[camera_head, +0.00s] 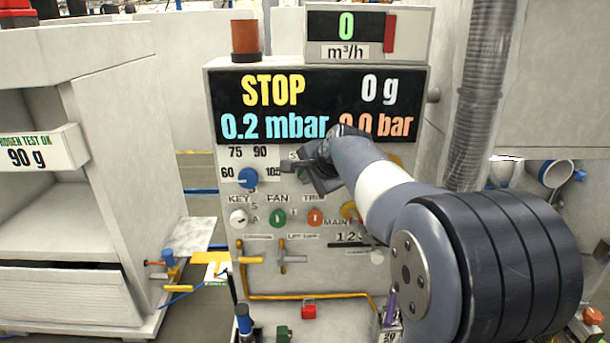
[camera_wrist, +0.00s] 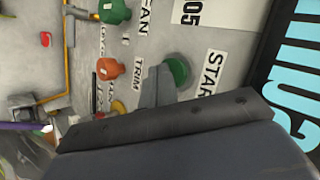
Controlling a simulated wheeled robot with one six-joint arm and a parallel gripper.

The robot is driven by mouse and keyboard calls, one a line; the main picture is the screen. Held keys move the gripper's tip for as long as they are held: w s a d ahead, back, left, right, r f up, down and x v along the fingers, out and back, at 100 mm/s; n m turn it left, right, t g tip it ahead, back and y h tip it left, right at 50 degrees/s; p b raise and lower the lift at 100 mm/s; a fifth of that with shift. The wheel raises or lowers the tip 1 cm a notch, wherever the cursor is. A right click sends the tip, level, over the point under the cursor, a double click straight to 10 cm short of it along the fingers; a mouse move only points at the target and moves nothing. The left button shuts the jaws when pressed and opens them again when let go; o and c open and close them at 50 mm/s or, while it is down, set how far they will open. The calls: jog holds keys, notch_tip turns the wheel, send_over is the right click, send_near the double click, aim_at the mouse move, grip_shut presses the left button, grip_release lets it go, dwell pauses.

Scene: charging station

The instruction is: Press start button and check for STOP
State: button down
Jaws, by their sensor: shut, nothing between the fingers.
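The control panel (camera_head: 310,240) stands ahead. Its black display (camera_head: 320,72) reads "STOP" in yellow, with 0 g, 0.2 mbar and 0.0 bar. In the wrist view, turned on its side, the green start button (camera_wrist: 179,70) is beside the START label (camera_wrist: 211,75). My gripper (camera_head: 291,169) is shut and empty in front of the panel's upper row. In the head view it hides the start button and most of its label. In the wrist view its fingertip (camera_wrist: 156,80) overlaps the button's edge; I cannot tell whether they touch.
A blue knob (camera_head: 248,178) is left of my gripper. The green FAN knob (camera_head: 277,218) and orange TRIM knob (camera_head: 315,217) sit below. Yellow pipe (camera_head: 300,296) runs low on the panel. A white cabinet (camera_head: 80,180) stands left; a ribbed hose (camera_head: 487,90) hangs right.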

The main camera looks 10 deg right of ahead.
jog(key=shift+w, duration=0.2)
jog(key=shift+s, duration=0.15)
dwell(0.3)
jog(key=shift+s+a, duration=0.1)
jog(key=shift+s, duration=0.65)
jog(key=s+b, duration=0.1)
jog(key=s, duration=0.1)
jog(key=s+a, duration=0.1)
jog(key=s, duration=0.2)
jog(key=shift+b, duration=0.35)
jog(key=shift+w, duration=0.15)
